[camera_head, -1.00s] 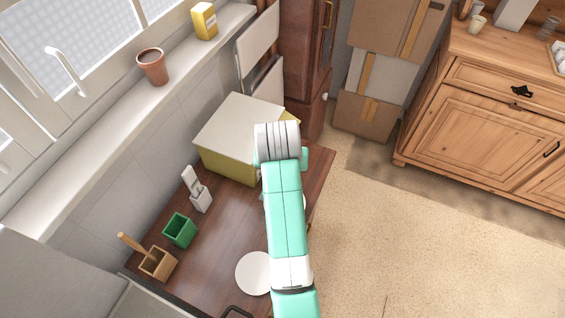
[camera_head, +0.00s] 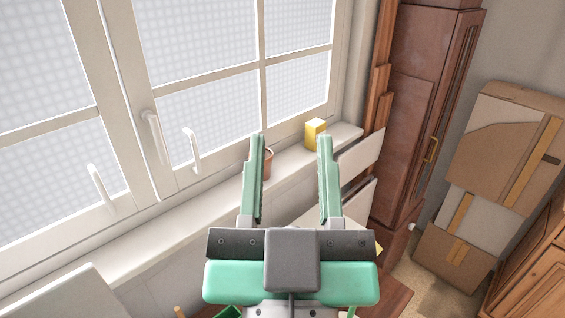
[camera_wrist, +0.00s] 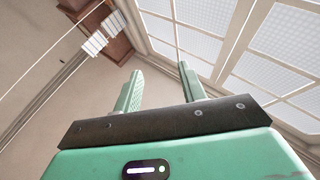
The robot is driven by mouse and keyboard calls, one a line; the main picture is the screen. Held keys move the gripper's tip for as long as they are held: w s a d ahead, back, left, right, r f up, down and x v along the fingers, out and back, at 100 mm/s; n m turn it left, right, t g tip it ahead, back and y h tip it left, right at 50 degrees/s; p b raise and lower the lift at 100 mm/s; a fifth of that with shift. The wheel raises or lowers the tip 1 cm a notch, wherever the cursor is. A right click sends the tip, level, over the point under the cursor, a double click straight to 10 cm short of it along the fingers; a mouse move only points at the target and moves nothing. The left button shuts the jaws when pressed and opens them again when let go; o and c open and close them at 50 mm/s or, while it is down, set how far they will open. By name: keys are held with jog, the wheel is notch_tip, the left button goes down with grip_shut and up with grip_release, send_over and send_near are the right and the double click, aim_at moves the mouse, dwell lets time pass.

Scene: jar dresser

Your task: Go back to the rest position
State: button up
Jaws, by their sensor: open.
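My gripper (camera_head: 290,165) is raised in front of the window in the head view. Its two green fingers point up and stand wide apart, with nothing between them in its grasp. In the wrist view my gripper (camera_wrist: 160,80) also shows its fingers apart and empty, pointing toward the upper wall and ceiling. The gripper body hides most of the wooden counter below it.
The window (camera_head: 200,70) with white handles is behind my gripper. On the sill (camera_head: 190,215) stand a yellow box (camera_head: 315,133) and a terracotta pot (camera_head: 267,163), partly hidden by the left finger. A dark wood cabinet (camera_head: 415,110) and stacked cardboard boxes (camera_head: 505,150) stand to the right.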

jog(key=shift+t, duration=0.7)
jog(key=s+r, duration=0.2)
jog(key=s, duration=0.1)
jog(key=shift+s+a+r, duration=0.15)
jog(key=shift+a, duration=0.25)
jog(key=shift+r, duration=0.1)
notch_tip(320, 180, up, 8)
jog(key=p, duration=0.8)
jog(key=shift+y, duration=0.4)
jog(key=shift+a, duration=0.1)
